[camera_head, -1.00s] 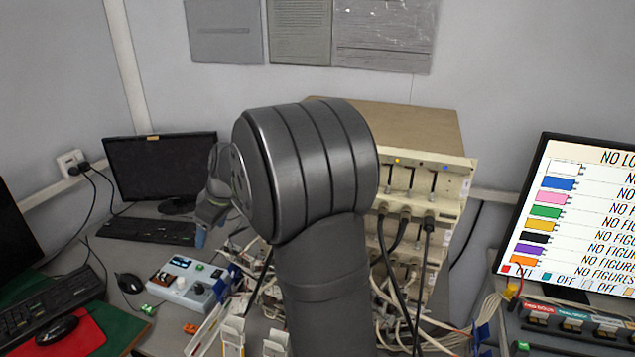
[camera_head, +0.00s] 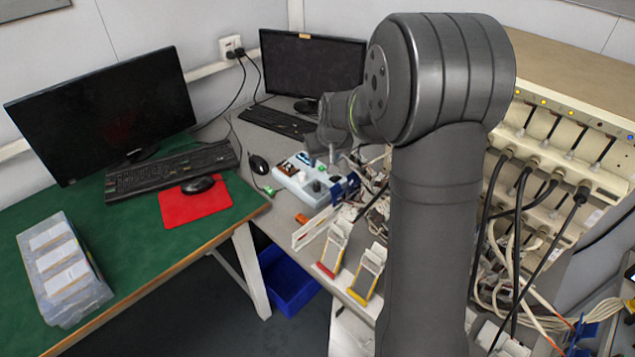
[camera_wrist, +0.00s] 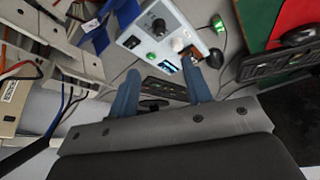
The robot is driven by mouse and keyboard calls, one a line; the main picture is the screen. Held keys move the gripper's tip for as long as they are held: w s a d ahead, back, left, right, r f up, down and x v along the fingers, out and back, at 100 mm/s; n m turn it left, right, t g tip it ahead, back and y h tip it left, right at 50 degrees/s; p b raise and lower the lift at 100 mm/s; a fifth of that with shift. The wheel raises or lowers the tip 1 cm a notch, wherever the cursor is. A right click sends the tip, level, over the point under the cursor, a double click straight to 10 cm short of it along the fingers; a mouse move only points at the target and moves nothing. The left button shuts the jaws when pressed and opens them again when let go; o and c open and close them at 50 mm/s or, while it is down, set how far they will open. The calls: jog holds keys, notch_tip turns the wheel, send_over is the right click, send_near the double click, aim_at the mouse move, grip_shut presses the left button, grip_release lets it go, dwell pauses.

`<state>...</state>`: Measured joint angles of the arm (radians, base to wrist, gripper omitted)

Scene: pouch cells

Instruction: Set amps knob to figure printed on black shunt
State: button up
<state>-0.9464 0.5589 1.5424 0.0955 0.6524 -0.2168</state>
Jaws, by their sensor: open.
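A pale blue-white control box (camera_head: 296,186) stands on the grey bench. In the wrist view the box (camera_wrist: 133,41) shows a dark round knob (camera_wrist: 158,26), a white knob (camera_wrist: 178,44), a green button (camera_wrist: 151,57) and a small lit display (camera_wrist: 170,66). I cannot read which knob is for amps. My gripper (camera_wrist: 161,68) is open and empty, its blue-grey fingers apart above the display end of the box. In the head view my gripper (camera_head: 322,158) hangs over the back of the box.
Pouch-cell holders (camera_head: 334,249) and loose cables lie right of the box. A cabled rack (camera_head: 560,170) stands at the right. A green-topped table (camera_head: 150,235) with a red mat (camera_head: 196,208) and a clear case (camera_head: 62,270) is at left. A blue bin (camera_head: 288,284) is below.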

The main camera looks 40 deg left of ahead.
aim_at(316, 184)
jog(key=x, duration=1.5)
jog(key=shift+f, duration=0.25)
grip_shut()
jog(key=shift+m, duration=0.3)
jog(key=m+t, duration=0.1)
jog(key=m, duration=0.1)
jog(key=m+t+h, duration=0.1)
jog(key=m, duration=0.2)
jog(key=shift+s+a+m+h, duration=0.1)
jog(key=shift+a+m+h, duration=0.1)
jog(key=shift+m+h, duration=0.1)
jog(key=m+h, duration=0.1)
jog(key=m, duration=0.1)
jog(key=m+h, duration=0.1)
jog(key=m, duration=0.2)
jog(key=shift+a+t, duration=0.1)
jog(key=shift+t, duration=0.2)
jog(key=shift+m, duration=0.4)
